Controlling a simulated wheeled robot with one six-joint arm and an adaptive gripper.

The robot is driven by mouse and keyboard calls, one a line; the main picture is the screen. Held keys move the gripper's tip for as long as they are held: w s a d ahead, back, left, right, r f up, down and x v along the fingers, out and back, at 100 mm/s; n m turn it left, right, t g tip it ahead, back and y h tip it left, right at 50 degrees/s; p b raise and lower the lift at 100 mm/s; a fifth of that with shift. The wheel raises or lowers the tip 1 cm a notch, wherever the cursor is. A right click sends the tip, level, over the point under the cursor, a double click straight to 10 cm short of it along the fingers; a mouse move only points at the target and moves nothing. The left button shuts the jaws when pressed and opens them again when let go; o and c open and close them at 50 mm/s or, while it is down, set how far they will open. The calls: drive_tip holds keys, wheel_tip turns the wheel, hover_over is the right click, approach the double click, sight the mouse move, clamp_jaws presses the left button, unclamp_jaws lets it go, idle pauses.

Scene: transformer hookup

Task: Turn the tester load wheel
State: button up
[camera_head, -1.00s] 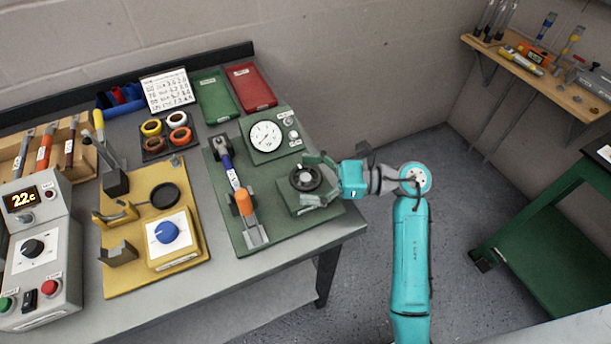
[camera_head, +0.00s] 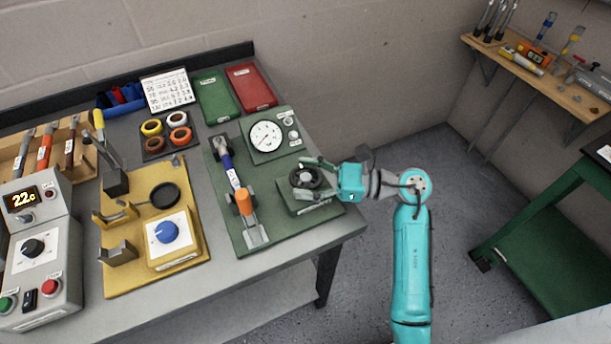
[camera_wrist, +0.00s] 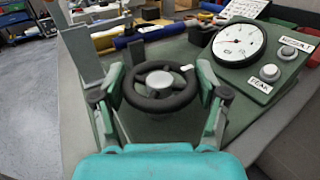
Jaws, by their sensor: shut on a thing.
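The tester load wheel (camera_wrist: 160,86) is a black hand wheel with a grey hub and a small white mark on its rim, at the upper right in the wrist view. It also shows on its green block in the head view (camera_head: 306,177). My gripper (camera_wrist: 161,82) is shut on the wheel, with one finger on each side of the rim. It also shows in the head view (camera_head: 309,179), reaching in from the right.
Two buttons (camera_wrist: 270,72) sit beside the gauge. A yellow fixture (camera_head: 119,275) is further left. Green and red trays (camera_head: 250,87) lie at the back.

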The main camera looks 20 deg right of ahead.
drive_tip(key=m+t+h, duration=0.4)
drive_tip(key=t+h, duration=0.1)
drive_tip(key=shift+a+m, duration=0.15)
drive_tip(key=shift+m, duration=0.25)
drive_tip(key=shift+m+t+h, duration=0.75)
drive_tip(key=shift+m+h, duration=0.3)
drive_tip(key=shift+h, duration=0.5)
drive_tip(key=shift+m+t+h, duration=0.75)
drive_tip(key=shift+m+h, duration=0.3)
drive_tip(key=shift+h, duration=0.5)
drive_tip(key=shift+m+h, duration=0.5)
drive_tip(key=shift+h, duration=0.2)
drive_tip(key=o, duration=1.2)
drive_tip(key=s, duration=0.4)
drive_tip(key=s+d, duration=0.1)
drive_tip(key=s, duration=0.3)
drive_tip(key=s+d, duration=0.1)
drive_tip(key=s, duration=0.2)
drive_tip(key=shift+s, duration=0.4)
drive_tip(key=shift+f, duration=0.1)
